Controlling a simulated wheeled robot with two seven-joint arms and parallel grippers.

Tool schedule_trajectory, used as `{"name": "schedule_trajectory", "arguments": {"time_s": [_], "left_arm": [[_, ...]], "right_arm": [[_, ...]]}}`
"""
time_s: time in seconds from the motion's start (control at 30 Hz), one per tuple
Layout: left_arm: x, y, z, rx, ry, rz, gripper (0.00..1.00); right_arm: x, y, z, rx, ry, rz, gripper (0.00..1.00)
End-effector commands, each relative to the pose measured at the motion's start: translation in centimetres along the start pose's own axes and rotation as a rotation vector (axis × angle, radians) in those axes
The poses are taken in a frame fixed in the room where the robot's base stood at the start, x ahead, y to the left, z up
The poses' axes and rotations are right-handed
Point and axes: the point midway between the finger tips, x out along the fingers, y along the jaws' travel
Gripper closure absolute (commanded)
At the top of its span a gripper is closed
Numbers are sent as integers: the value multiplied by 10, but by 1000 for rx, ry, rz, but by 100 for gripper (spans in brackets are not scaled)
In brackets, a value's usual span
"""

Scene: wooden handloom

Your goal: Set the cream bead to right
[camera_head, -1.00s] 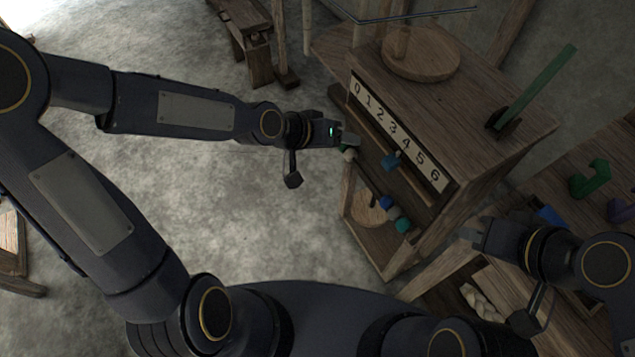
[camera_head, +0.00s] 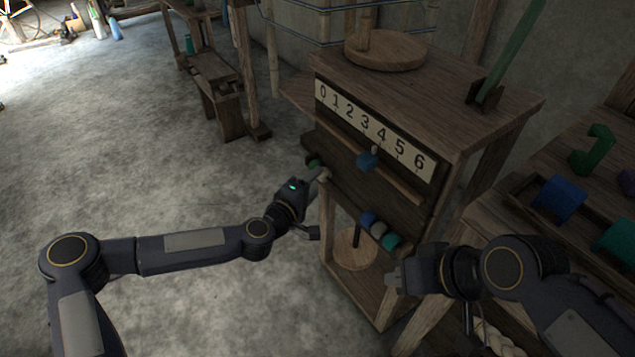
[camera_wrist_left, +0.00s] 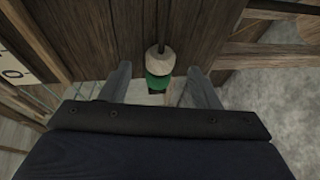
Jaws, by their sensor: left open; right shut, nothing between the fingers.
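The cream bead (camera_head: 325,174) is at the left end of the lower rod on the wooden cabinet, beside the green bead (camera_head: 314,161). In the left wrist view the cream bead (camera_wrist_left: 159,62) sits on the dark rod just beyond the green bead (camera_wrist_left: 158,80). My left gripper (camera_wrist_left: 159,70) is open, one finger on each side of the beads with gaps showing. In the head view my left gripper (camera_head: 314,181) partly overlaps the beads' area. A blue bead (camera_head: 368,219), a grey bead (camera_head: 378,229) and a teal bead (camera_head: 391,241) sit together further right. My right gripper (camera_head: 394,282) is shut and empty, below them.
A number strip (camera_head: 372,128) marked 0 to 6 runs above the rods, with a blue slider (camera_head: 367,160) on the rail under it. A side table at right bears a green hook-shaped piece (camera_head: 592,150) and a blue piece (camera_head: 559,198). Open floor lies left.

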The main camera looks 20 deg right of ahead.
Motion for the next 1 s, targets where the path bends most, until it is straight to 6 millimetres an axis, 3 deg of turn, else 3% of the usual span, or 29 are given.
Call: {"name": "schedule_trajectory", "arguments": {"time_s": [0.23,0.6,1.0], "left_arm": [[33,-1,1,0,-1,0,44],[38,0,1,1,-2,-1,45],[38,0,1,1,-2,-1,98]], "right_arm": [[6,3,3,0,0,0,100],[6,3,3,0,0,0,100],[6,3,3,0,0,0,100]]}}
